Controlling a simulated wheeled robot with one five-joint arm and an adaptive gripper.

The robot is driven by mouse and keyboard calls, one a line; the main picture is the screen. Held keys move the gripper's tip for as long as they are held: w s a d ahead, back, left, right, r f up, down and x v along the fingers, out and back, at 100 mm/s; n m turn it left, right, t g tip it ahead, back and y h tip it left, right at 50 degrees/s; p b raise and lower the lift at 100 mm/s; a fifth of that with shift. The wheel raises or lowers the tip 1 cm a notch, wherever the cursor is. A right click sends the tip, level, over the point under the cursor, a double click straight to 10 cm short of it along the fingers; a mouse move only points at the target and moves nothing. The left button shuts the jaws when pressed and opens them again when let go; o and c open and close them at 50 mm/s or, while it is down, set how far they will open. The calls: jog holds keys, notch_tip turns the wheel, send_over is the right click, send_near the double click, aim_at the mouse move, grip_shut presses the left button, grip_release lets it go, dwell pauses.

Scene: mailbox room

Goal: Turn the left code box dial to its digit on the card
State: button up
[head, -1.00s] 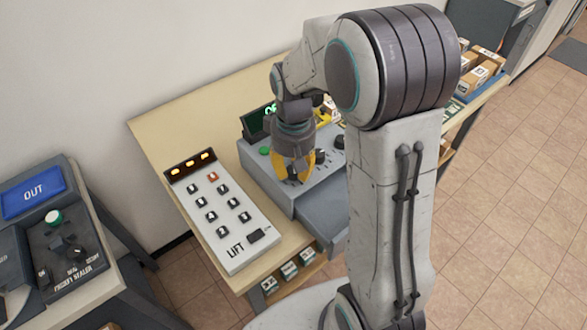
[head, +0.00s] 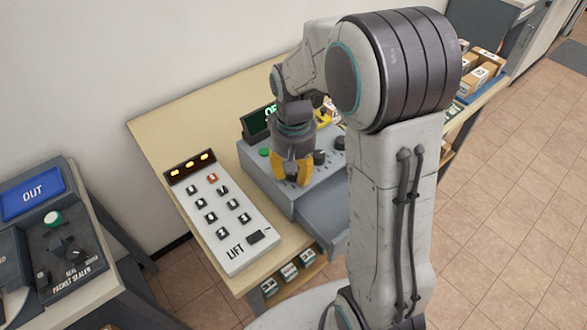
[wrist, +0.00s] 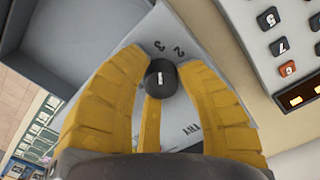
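The grey code box (head: 262,172) stands on the table, partly behind my arm. My gripper (head: 291,178) points down at its left dial (head: 291,179). In the wrist view my yellow fingers (wrist: 162,72) close in on both sides of the black dial (wrist: 160,79), with a third finger behind it. Its short white mark is visible, with the digits 3 and 2 printed beyond it. Other digits are hidden by the fingers. Another dark dial (head: 320,157) stands to the right. A dark display (head: 257,123) with green characters is partly covered by my arm. I cannot read any card.
A LIFT keypad panel (head: 236,229) lies left of the code box, close to my gripper; its keys also show in the wrist view (wrist: 278,48). A sealer machine (head: 75,245) stands at the far left. Cartons (head: 482,72) sit at the back right. Tiled floor is open at right.

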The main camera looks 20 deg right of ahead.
aim_at(298, 187)
jog(key=o, duration=0.5)
jog(key=shift+c, duration=0.2)
notch_tip(298, 187, up, 12)
dwell(0.4)
jog(key=shift+w, duration=0.1)
dwell(0.4)
jog(key=f, duration=0.1)
jog(key=f+n, duration=0.1)
jog(key=shift+w+f+t, duration=0.3)
jog(key=shift+f, duration=0.1)
jog(key=shift+n, duration=0.4)
jog(key=s, duration=0.1)
jog(key=s+f, duration=0.2)
jog(key=shift+s+f, duration=0.25)
jog(key=shift+s, duration=0.15)
jog(key=s+r+t, duration=0.2)
jog(key=s+t, duration=0.1)
jog(key=s, duration=1)
jog(key=shift+r, duration=0.25)
